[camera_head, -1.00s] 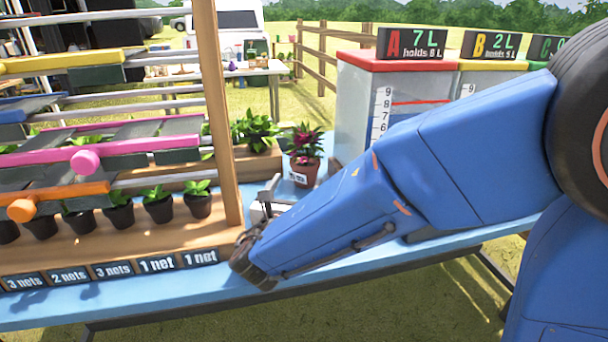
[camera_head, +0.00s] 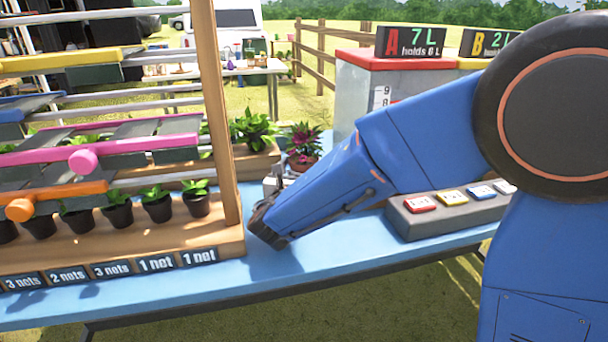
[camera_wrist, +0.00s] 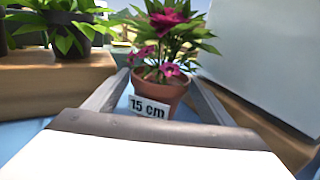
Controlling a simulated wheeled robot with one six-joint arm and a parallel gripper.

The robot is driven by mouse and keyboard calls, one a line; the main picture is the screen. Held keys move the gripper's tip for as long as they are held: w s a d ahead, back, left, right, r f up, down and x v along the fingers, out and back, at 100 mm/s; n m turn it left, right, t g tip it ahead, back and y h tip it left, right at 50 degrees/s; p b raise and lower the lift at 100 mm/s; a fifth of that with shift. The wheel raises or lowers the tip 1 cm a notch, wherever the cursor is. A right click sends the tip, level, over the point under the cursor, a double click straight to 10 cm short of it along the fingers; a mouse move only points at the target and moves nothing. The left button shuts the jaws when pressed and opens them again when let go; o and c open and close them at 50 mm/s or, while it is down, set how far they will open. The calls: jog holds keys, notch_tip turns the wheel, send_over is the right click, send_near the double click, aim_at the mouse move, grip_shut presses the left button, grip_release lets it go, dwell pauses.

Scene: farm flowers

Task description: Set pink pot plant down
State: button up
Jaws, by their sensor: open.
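The pink pot plant (camera_head: 303,143) has magenta flowers and a terracotta pot. It stands upright on the blue table (camera_head: 330,248), just right of the wooden planter. In the wrist view the pink pot plant (camera_wrist: 163,68) is straight ahead, with a "15 cm" label on its pot. My gripper (camera_wrist: 159,92) is open, with one finger on each side of the pot. Whether the fingers touch the pot cannot be told. In the head view my gripper (camera_head: 276,184) is mostly hidden behind my wrist, and the lower part of the pot is hidden too.
A wooden planter with leafy plants (camera_head: 262,160) stands left of the pot. A rack with coloured bars (camera_head: 110,150) stands further left. Tank A (camera_head: 375,75) is behind on the right. A grey button box (camera_head: 445,212) lies at the right. The table front is clear.

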jog(key=shift+w+d, duration=0.2)
jog(key=shift+w, duration=0.85)
jog(key=shift+c, duration=0.6)
jog(key=c, duration=1.2)
jog(key=shift+o, duration=0.2)
jog(key=shift+r, duration=5.05)
